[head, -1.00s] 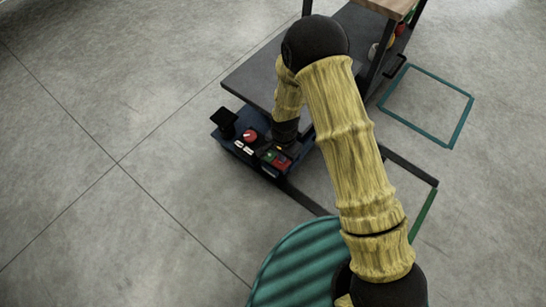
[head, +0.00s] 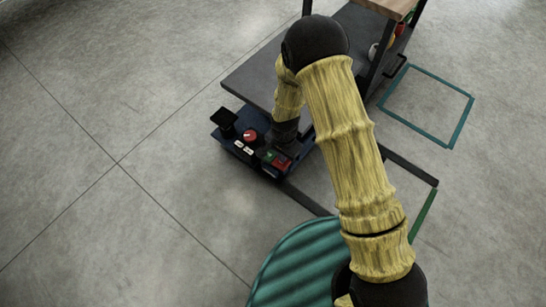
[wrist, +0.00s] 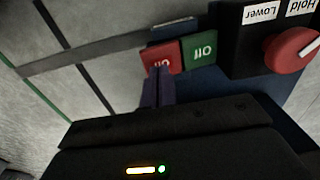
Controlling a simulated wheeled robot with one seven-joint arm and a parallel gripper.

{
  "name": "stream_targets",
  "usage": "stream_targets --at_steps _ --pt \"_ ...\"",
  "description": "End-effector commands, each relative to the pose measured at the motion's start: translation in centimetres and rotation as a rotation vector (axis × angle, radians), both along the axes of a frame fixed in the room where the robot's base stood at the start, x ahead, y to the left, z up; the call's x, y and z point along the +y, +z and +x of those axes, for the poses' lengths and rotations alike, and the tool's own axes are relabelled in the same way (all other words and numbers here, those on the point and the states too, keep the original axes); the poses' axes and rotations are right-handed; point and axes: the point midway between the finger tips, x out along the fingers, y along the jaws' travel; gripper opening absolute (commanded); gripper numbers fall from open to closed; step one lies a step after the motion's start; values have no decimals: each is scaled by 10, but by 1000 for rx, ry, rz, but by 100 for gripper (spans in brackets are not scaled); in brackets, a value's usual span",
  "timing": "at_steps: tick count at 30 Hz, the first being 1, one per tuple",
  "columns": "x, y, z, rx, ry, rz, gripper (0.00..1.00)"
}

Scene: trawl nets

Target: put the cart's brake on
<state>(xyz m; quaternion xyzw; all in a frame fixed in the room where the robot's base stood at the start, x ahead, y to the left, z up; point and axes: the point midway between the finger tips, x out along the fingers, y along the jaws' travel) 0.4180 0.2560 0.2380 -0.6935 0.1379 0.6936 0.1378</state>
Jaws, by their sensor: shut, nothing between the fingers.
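The cart's dark grey deck (head: 250,78) lies at upper middle in the head view, with a blue unit (head: 228,143) at its near end. On the unit are a green pad (head: 269,155) and a red pad (head: 283,163) side by side; they also show in the wrist view, green (wrist: 199,51) and red (wrist: 162,60). Their upside-down labels seem to read Off on green and On on red. My gripper (wrist: 158,88) is shut and empty, fingertips at the red pad's lower edge in the wrist view. I cannot tell whether they touch it. My arm partly hides the cart.
A red knob (wrist: 292,47) with Lower and Hold labels sits beside the green pad. A black upright plate (head: 225,118) stands at the unit's left corner. A ribbed teal round object (head: 295,265) is at the bottom. Floor at left is clear.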

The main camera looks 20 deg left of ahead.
Motion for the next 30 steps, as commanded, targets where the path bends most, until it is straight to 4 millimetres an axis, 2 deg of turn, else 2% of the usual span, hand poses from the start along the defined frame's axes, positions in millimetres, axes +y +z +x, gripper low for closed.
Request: stream_targets --at_steps 30 --pt "0 -10 0 0 0 0 0"
